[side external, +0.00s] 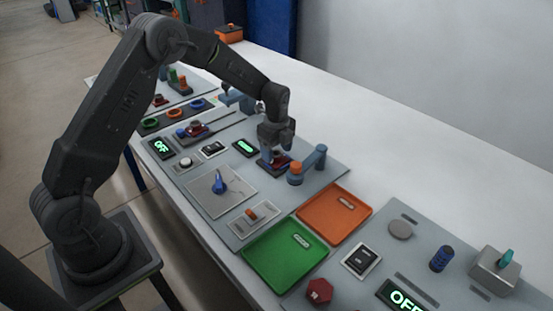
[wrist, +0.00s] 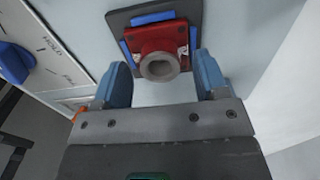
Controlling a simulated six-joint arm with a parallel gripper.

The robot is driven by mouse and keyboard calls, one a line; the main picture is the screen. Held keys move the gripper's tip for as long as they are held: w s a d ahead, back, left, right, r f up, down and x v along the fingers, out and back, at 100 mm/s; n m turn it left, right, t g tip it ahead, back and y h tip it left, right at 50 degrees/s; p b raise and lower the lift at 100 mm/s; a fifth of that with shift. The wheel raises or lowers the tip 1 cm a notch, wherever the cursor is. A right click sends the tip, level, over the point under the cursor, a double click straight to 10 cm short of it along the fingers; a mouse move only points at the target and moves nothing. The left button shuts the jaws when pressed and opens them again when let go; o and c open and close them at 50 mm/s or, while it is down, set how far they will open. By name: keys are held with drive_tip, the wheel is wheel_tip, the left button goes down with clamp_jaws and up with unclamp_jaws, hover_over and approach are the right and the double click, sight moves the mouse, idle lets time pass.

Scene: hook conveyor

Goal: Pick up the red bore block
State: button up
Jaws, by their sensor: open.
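The red bore block (wrist: 160,38) shows in the wrist view, with a grey round bore facing the camera. It sits on a dark plate (wrist: 119,20) with blue strips beside it. My gripper (wrist: 165,78) is open, with its two blue fingers apart and the block beyond and between their tips. No contact between fingers and block is visible. In the side view my gripper (side external: 273,158) is low over the panel, and only a little red of the block (side external: 283,161) shows beneath it; the rest is hidden.
A blue post fixture with an orange part (side external: 295,174) stands just right of my gripper. An orange tray (side external: 334,213) and a green tray (side external: 285,256) lie nearer the front. A blue knob (side external: 219,184) is on the panel to the left.

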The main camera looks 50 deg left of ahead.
drive_tip(key=shift+f, duration=0.7)
drive_tip(key=shift+c, duration=0.4)
drive_tip(key=c, duration=0.6)
drive_tip(key=shift+r, duration=0.1)
